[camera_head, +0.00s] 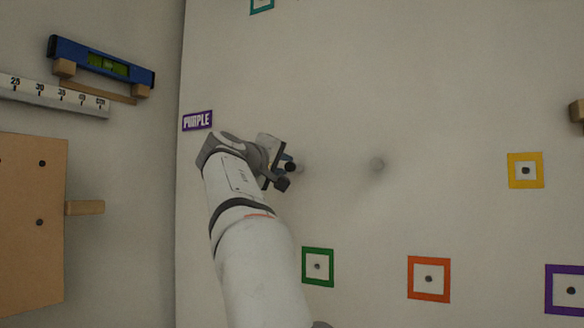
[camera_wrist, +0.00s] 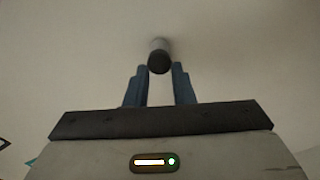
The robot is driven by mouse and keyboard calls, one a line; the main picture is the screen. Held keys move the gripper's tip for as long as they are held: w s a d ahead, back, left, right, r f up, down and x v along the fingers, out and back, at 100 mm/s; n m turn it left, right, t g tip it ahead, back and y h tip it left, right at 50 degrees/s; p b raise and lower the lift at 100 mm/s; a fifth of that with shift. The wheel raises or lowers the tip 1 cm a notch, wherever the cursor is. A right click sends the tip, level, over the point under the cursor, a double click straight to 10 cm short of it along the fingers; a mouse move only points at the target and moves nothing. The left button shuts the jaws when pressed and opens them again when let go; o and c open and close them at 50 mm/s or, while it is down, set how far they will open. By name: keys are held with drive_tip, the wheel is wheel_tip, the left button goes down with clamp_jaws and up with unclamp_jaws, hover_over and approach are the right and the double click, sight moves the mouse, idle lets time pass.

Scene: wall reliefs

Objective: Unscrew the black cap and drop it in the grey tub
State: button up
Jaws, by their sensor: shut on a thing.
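The black cap (camera_wrist: 159,63) sits on the end of a pale grey stub (camera_wrist: 160,44) that stands out from the wall. My gripper (camera_wrist: 160,70) has its two blue fingers on either side of the cap and is shut on it. In the head view my gripper (camera_head: 287,170) is at the wall, right of the purple label, with the cap mostly hidden between its dark fingers. The stub's pale end (camera_head: 300,167) shows just right of the fingers. No grey tub is in view.
A spirit level (camera_head: 102,62), a ruler (camera_head: 55,95) and a wooden panel (camera_head: 32,220) are at left.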

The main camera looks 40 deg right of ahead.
drive_tip(key=shift+f+n+p, duration=0.15)
drive_tip(key=shift+n+p, duration=0.7)
drive_tip(key=shift+n, duration=1.15)
drive_tip(key=n+p, duration=0.2)
drive_tip(key=n, duration=0.1)
drive_tip(key=n+p, duration=0.1)
drive_tip(key=n, duration=0.1)
drive_tip(key=shift+f, duration=0.25)
